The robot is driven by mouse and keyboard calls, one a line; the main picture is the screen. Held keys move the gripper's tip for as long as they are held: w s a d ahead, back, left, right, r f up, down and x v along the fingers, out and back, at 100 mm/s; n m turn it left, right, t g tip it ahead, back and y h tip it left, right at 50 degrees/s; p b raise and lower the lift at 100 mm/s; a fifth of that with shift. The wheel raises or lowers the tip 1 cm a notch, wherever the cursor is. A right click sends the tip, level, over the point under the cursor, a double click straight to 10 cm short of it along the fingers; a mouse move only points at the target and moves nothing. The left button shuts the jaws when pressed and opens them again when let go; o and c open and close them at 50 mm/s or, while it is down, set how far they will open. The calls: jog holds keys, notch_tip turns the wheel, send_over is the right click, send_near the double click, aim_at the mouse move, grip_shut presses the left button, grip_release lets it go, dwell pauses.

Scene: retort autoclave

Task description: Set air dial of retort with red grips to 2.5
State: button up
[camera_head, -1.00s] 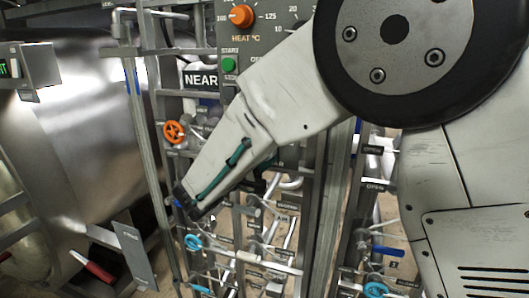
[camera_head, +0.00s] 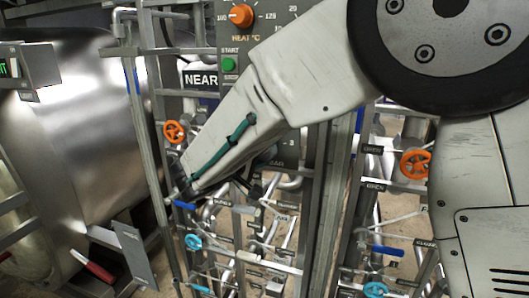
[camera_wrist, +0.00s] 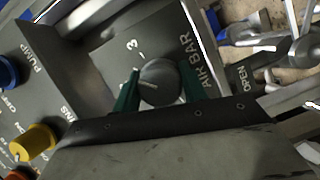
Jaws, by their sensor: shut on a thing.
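In the wrist view, my gripper (camera_wrist: 160,88) has its green fingers on both sides of the dark grey air dial (camera_wrist: 158,74) and is shut on it. The dial sits on a grey panel (camera_wrist: 95,70) lettered "AIR BAR". A 3 shows above the dial; the fingers hide part of the scale. A pale line shows on the dial's lower left, but the exact setting cannot be read. In the head view, my arm covers the dial and most of this panel. A red grip (camera_head: 92,265) shows at the lower left, by the steel vessel (camera_head: 80,150).
In the wrist view, a yellow knob (camera_wrist: 35,141) and a blue knob (camera_wrist: 8,72) sit left of the dial. In the head view, the orange heat dial (camera_head: 241,15) and green start button (camera_head: 229,65) are above my arm. Pipes and valve wheels (camera_head: 174,131) crowd around it.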

dwell(0.3)
jog(key=o, duration=1)
jog(key=v, duration=0.8)
jog(key=shift+f, duration=0.1)
